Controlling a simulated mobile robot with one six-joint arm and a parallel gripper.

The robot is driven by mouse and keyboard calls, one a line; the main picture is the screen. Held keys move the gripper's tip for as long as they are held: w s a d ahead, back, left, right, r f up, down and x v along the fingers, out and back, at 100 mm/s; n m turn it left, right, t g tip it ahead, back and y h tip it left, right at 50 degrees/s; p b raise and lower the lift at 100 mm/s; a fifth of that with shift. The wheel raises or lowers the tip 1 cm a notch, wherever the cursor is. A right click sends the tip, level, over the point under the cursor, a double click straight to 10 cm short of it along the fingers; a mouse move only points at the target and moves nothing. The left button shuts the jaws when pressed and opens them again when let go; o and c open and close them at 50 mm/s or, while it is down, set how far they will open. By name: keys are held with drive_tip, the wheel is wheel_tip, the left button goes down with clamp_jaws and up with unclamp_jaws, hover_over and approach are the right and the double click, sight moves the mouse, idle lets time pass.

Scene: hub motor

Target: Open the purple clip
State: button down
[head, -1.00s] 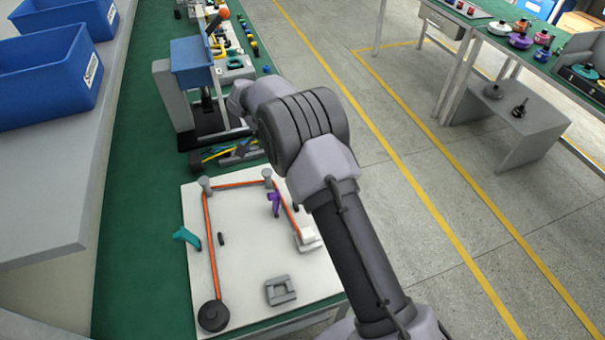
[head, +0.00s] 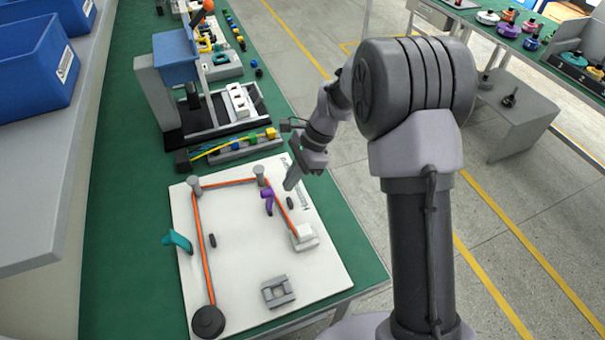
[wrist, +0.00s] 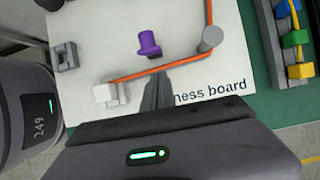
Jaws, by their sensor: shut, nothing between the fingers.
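The purple clip (head: 267,201) stands on the white board (head: 250,264), beside the right run of the orange cable (head: 285,212). In the wrist view the purple clip (wrist: 149,44) is near the top middle, apart from the cable. I cannot tell whether its lever is open or shut. My gripper (head: 291,184) is shut and empty, over the right edge of the board, to the right of the clip. Its dark fingers (wrist: 157,92) show in the wrist view below the clip, with the cable between them in the picture.
A teal clip (head: 178,240) stands at the board's left edge. Grey posts (head: 259,174), a white connector block (head: 304,234), a grey holder (head: 277,292) and a dark round disc (head: 208,321) are on the board. A tray of coloured connectors (head: 232,146) lies behind it.

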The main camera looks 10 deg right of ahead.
sight(270, 189)
drive_tip(key=shift+s+a+r, duration=0.2)
drive_tip(key=shift+a, duration=0.4)
drive_tip(key=shift+s+a+r, duration=0.15)
drive_tip(key=shift+s+a, duration=0.05)
drive_tip(key=shift+a, duration=0.4)
drive_tip(key=shift+s+a+r+p, duration=0.25)
drive_tip(key=shift+a+r+p, duration=0.3)
drive_tip(key=shift+a+p, duration=0.2)
drive_tip(key=shift+s+a, duration=0.1)
drive_tip(key=shift+a, duration=0.25)
drive_tip(key=shift+f, duration=0.1)
drive_tip(key=shift+d, duration=0.1)
